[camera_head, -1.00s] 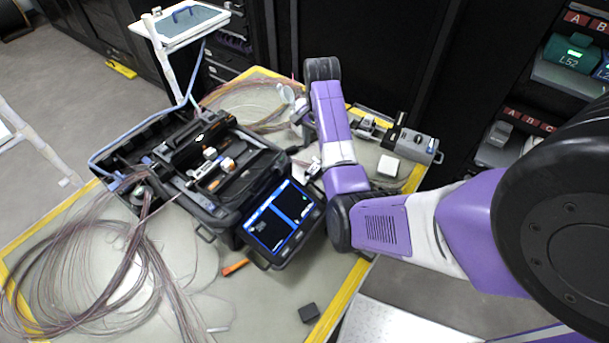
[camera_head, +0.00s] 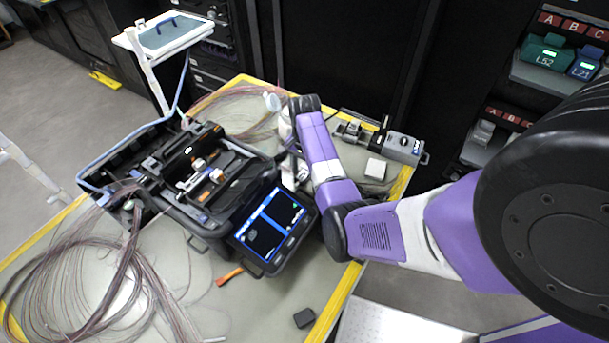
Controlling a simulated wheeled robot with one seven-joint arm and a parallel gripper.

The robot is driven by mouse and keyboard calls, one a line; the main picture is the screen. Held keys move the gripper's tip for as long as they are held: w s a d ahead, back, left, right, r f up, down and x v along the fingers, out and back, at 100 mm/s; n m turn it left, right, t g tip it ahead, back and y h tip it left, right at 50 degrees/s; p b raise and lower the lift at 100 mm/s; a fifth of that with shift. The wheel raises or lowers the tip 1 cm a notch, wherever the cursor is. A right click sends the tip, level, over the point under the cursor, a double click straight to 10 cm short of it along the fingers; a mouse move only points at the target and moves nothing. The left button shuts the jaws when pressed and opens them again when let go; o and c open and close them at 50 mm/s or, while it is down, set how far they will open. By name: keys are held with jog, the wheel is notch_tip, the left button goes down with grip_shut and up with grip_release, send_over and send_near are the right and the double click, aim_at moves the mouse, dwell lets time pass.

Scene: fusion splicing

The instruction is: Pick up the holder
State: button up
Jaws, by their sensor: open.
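My gripper (camera_head: 291,171) is beside the right side of the black fusion splicer (camera_head: 170,206), low over the table. It is small in view and partly covered by my purple arm; it looks open and empty. The splicer stands open, its screen (camera_head: 268,231) lit blue. Small light and orange parts (camera_head: 198,165) sit in its middle. I cannot tell for sure which part is the holder. A grey device (camera_head: 405,147) with small fittings (camera_head: 354,131) stands at the back right of the table, apart from my gripper.
A white box (camera_head: 376,169) lies near the grey device. Coiled fibres (camera_head: 75,275) spread over the table's left, with more behind the splicer. An orange-handled tool (camera_head: 229,276) and a dark block (camera_head: 304,318) lie in front. A rack (camera_head: 545,52) stands right.

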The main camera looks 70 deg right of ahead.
grip_shut()
jog(key=shift+r, duration=0.1)
notch_tip(320, 180, up, 15)
jog(key=p, duration=0.4)
notch_tip(320, 180, up, 5)
send_over(304, 173)
jog(key=shift+d, duration=0.1)
dwell(0.4)
